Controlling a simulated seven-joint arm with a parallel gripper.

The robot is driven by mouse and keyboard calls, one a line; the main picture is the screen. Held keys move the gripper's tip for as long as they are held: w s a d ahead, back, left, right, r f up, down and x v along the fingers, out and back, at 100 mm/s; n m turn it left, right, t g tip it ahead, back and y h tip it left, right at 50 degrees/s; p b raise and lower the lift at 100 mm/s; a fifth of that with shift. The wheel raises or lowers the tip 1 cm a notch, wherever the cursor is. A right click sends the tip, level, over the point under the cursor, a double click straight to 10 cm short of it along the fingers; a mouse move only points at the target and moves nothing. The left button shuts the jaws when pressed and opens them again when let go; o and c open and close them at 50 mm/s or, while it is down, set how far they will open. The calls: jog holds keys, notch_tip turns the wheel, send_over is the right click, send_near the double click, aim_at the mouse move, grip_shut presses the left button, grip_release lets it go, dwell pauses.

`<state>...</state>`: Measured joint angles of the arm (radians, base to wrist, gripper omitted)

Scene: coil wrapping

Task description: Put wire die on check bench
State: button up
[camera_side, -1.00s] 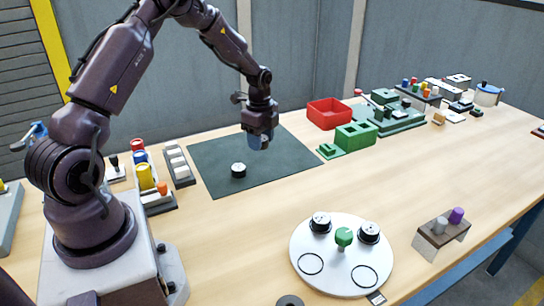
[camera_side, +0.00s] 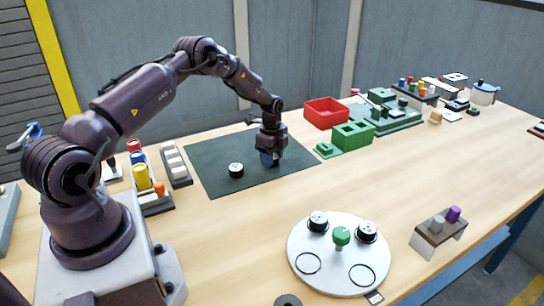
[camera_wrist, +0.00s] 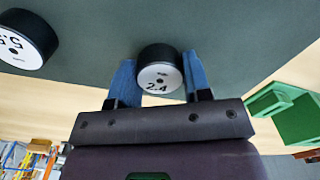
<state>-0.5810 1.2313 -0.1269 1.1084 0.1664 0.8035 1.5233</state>
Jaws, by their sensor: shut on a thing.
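My gripper (camera_side: 270,158) is low over the right part of the dark green mat (camera_side: 225,180). In the wrist view its blue fingers (camera_wrist: 160,82) are shut on a black wire die (camera_wrist: 159,68) with a white face marked 2.4. The fingers mostly hide this die in the side view, and I cannot tell whether it touches the mat. A second black, white-faced die (camera_side: 236,170) sits on the mat to the left; it also shows at the upper left of the wrist view (camera_wrist: 22,40).
A round white plate (camera_side: 335,262) in front holds two dies (camera_side: 318,221), a green knob (camera_side: 341,236) and two empty ring marks. A green block (camera_side: 353,135) and red bin (camera_side: 326,112) stand right of the mat. Coloured cylinders (camera_side: 142,177) stand left.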

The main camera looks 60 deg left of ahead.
jog(key=o, duration=1.1)
jog(key=shift+f, duration=0.1)
